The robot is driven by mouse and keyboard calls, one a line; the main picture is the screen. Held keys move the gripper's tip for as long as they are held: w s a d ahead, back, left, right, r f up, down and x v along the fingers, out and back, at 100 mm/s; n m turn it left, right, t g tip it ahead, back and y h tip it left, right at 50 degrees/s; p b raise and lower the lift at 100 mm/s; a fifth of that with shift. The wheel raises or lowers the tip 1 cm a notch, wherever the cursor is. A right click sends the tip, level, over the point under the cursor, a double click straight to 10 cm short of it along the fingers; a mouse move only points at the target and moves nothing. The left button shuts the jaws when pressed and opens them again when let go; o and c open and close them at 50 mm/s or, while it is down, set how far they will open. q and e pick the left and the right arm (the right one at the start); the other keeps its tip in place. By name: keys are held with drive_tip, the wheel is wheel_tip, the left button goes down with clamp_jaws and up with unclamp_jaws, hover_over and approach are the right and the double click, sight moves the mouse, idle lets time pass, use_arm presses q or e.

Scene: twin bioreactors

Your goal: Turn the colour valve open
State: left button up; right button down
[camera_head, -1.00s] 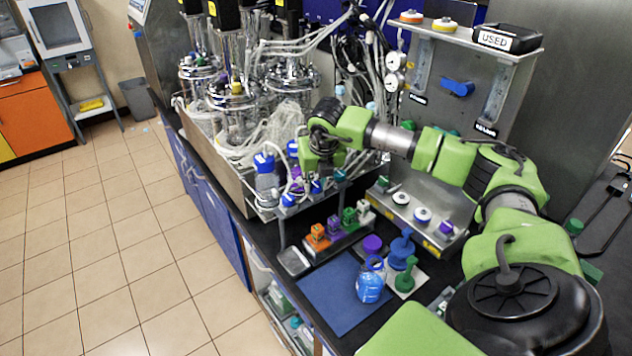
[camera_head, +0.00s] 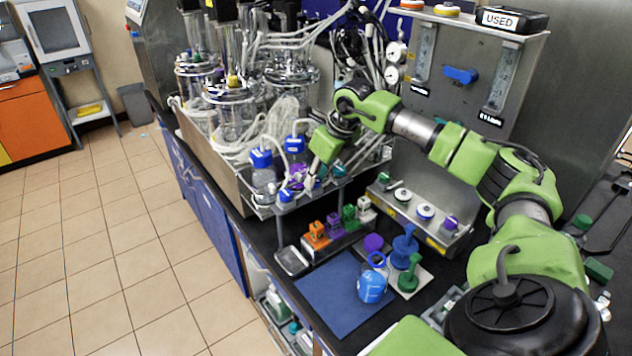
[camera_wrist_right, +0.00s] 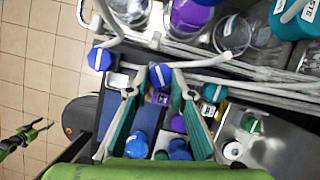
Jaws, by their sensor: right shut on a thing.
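My right gripper (camera_head: 312,180) reaches down at the front of the steel rack, and its tips are partly hidden in the head view. In the right wrist view, its two teal-padded fingers (camera_wrist_right: 158,76) stand on either side of a blue valve knob (camera_wrist_right: 160,75) with a white bar. The fingers are shut on this blue valve at their tips. Another blue valve (camera_wrist_right: 100,59) is left of the fingers, and a green one (camera_wrist_right: 214,93) is to the right. A thin green-and-black part of mine (camera_wrist_right: 25,135), probably the left gripper, shows small; its opening is unclear.
Blue-capped bottles (camera_head: 262,170) stand in the rack beside the gripper, with glass vessels (camera_head: 232,105) behind. Coloured blocks (camera_head: 317,235), a blue mat (camera_head: 335,300) and a blue bottle (camera_head: 371,287) are in front. A steel panel has a blue handle (camera_head: 460,75).

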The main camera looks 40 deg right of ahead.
drive_tip(key=shift+d+n+y, duration=0.1)
drive_tip(key=shift+n+y, duration=0.3)
drive_tip(key=shift+n, duration=0.6)
drive_tip(key=n+y, duration=0.1)
drive_tip(key=n, duration=0.1)
drive_tip(key=shift+w+d+r+n+g, duration=0.1)
drive_tip(key=shift+n+g, duration=0.2)
drive_tip(key=n+y+p, duration=0.1)
drive_tip(key=n, duration=0.2)
drive_tip(key=shift+w+d+n+g, duration=0.1)
drive_tip(key=shift+n+g, duration=0.2)
drive_tip(key=shift+g, duration=0.1)
drive_tip(key=shift+w+d+n+g+y+p, duration=0.1)
drive_tip(key=shift+n+g+y+p, duration=0.3)
drive_tip(key=shift+n, duration=1)
drive_tip(key=c, duration=1.8)
unclamp_jaws()
